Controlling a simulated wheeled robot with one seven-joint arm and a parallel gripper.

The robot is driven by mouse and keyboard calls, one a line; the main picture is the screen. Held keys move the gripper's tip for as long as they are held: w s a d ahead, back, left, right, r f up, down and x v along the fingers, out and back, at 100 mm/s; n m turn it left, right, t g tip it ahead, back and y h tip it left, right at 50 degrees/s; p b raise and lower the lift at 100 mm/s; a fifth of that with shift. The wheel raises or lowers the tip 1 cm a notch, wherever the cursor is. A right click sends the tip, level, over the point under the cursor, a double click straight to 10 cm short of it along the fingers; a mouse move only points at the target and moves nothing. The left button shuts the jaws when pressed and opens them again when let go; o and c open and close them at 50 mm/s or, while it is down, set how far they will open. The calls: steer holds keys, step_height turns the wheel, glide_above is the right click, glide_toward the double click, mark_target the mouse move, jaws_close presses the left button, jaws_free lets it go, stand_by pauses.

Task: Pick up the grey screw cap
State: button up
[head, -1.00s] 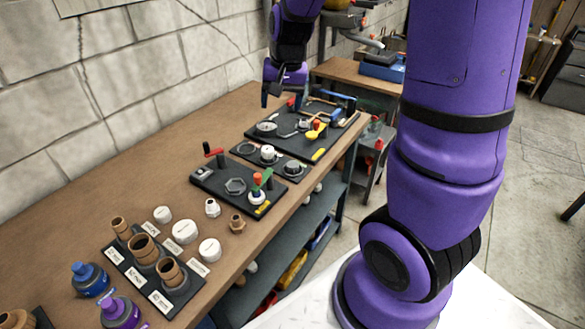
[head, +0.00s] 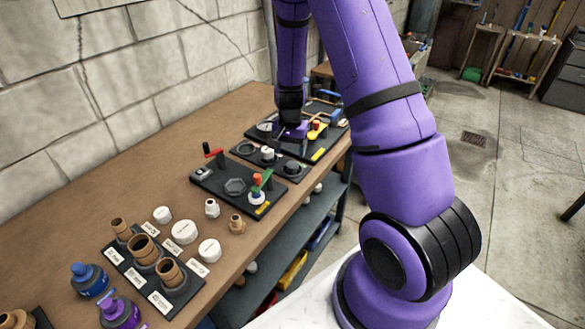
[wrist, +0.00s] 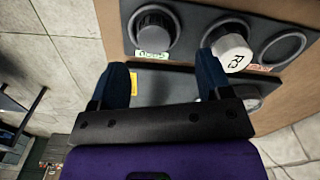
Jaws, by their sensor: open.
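The grey screw cap (head: 292,167), dark and ribbed, sits at the right end of a black three-place board (head: 245,156). In the wrist view the grey screw cap (wrist: 153,30) is near the top, above a green label. My gripper (head: 290,136) is over the workbench, close to this board, pointing down. In the wrist view my gripper (wrist: 163,72) is open with nothing between its blue fingers. The grey cap lies ahead of the gap between them. A white cap (wrist: 231,50) is close to the right fingertip; I cannot tell whether they touch.
An empty ring (wrist: 283,47) lies beside the white cap. A tool board (head: 335,124) is behind. A board with a red-handled lever (head: 215,155) is nearer. White caps and brown threaded fittings (head: 142,248) stand at front left. The bench's left strip is clear.

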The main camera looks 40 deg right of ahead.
mark_target(292, 165)
steer(key=shift+s+d+f, duration=0.1)
steer(key=shift+s+f, duration=0.1)
steer(key=shift+f, duration=1.35)
steer(key=shift+s+f, duration=0.2)
steer(key=shift+f, duration=1.3)
steer(key=c, duration=1)
